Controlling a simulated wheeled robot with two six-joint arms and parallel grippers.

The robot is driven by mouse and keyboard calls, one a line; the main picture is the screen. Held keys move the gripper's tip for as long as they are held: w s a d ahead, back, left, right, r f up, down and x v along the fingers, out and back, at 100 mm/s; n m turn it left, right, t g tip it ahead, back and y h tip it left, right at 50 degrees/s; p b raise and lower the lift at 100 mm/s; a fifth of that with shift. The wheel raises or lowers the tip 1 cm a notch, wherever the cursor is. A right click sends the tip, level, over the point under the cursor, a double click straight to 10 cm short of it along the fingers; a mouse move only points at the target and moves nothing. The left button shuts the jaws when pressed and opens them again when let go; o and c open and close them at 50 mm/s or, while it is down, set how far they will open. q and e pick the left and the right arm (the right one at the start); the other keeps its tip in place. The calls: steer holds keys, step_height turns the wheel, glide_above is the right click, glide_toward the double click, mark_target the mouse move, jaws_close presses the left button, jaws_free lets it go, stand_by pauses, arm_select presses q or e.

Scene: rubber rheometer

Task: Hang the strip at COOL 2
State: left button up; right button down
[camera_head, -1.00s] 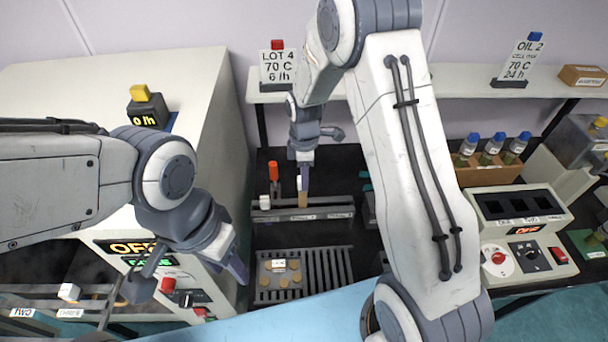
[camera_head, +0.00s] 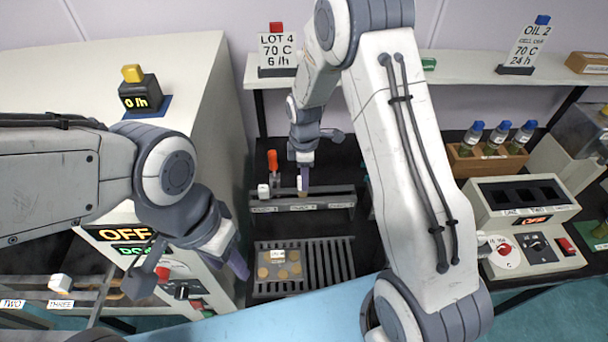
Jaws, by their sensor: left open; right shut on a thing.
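The cooling rack (camera_head: 322,199) is a grey bar with three small labels along its front, too small to read surely. Little of the strip shows between the purple fingers and the rack. I cannot tell whether it touches the rack. A white clip-like block (camera_head: 263,191) sits at the rack's left end. My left gripper (camera_head: 238,263) is open and empty, in front of the oven at left.
A slatted tray with a plate of round tan discs (camera_head: 279,265) lies in front of the rack. A red-handled tool (camera_head: 272,161) stands behind its left part. The oven (camera_head: 190,80) is at left. A three-well heater (camera_head: 520,200) and blue-capped bottles (camera_head: 497,137) are at right.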

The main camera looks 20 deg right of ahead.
steer(key=shift+f+b, duration=0.95)
steer(key=shift+f, duration=0.6)
steer(key=shift+c, duration=2.3)
jaws_free()
steer(key=shift+r, duration=0.1)
step_height(320, 180, up, 6)
steer(key=p, duration=0.5)
